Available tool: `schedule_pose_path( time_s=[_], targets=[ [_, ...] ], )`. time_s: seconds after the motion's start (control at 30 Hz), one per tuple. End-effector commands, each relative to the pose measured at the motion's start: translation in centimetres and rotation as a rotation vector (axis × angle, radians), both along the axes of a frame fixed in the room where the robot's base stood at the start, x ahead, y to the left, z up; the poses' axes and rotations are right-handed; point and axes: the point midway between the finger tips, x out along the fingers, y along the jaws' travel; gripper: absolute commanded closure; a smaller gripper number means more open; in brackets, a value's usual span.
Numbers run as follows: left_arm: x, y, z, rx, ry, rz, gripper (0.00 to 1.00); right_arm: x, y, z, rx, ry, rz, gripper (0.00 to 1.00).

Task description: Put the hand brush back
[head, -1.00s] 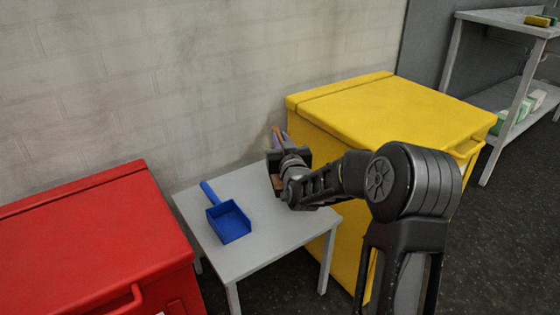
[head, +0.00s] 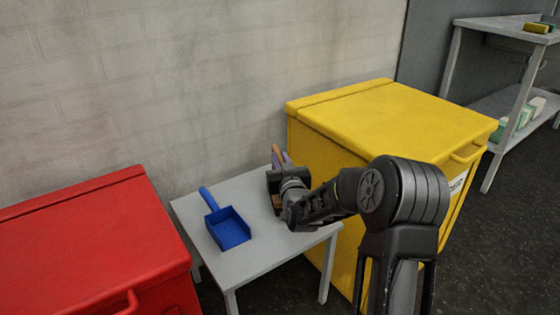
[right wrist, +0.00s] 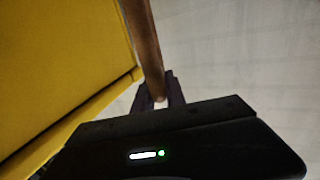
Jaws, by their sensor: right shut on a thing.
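My right gripper (head: 283,160) is over the right back part of a small grey table (head: 258,252), close to the yellow bin. It is shut on the hand brush, whose brown wooden handle (head: 275,150) sticks up past the fingers. A brown part of the brush also shows below the gripper. In the right wrist view the handle (right wrist: 145,45) runs between the fingertips (right wrist: 162,95). My gripper and arm hide much of the brush. I cannot tell whether it touches the tabletop. A blue dustpan (head: 229,229) lies on the table to the left. My left gripper is not in view.
A yellow bin (head: 390,115) stands right against the table's right side. A red bin (head: 90,235) stands at the left. A brick wall (head: 200,80) is behind. A grey shelf (head: 490,22) with small items stands at the far right. Tabletop between dustpan and gripper is clear.

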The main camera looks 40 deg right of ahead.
Motion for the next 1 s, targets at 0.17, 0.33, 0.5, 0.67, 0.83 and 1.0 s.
schedule_pose_path(
  time_s=[0.17,0.33,0.5,0.67,0.83,1.0],
  targets=[
    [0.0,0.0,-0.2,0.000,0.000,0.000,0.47,0.0,0.0,-0.2,0.000,0.000,0.000,0.77],
    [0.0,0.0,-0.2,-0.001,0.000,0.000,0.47,0.0,0.0,-0.2,0.000,0.001,0.000,0.63],
    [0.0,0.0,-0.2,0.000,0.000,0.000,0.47,0.0,0.0,-0.3,0.000,0.001,0.000,0.62],
    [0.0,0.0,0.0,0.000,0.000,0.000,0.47,0.0,0.0,0.0,0.000,0.001,0.000,0.62],
    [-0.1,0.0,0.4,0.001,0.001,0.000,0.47,-1.1,0.5,0.1,0.001,0.003,0.000,0.62],
    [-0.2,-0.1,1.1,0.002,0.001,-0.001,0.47,-3.9,1.7,0.3,0.002,0.004,-0.001,0.62]
  ],
)
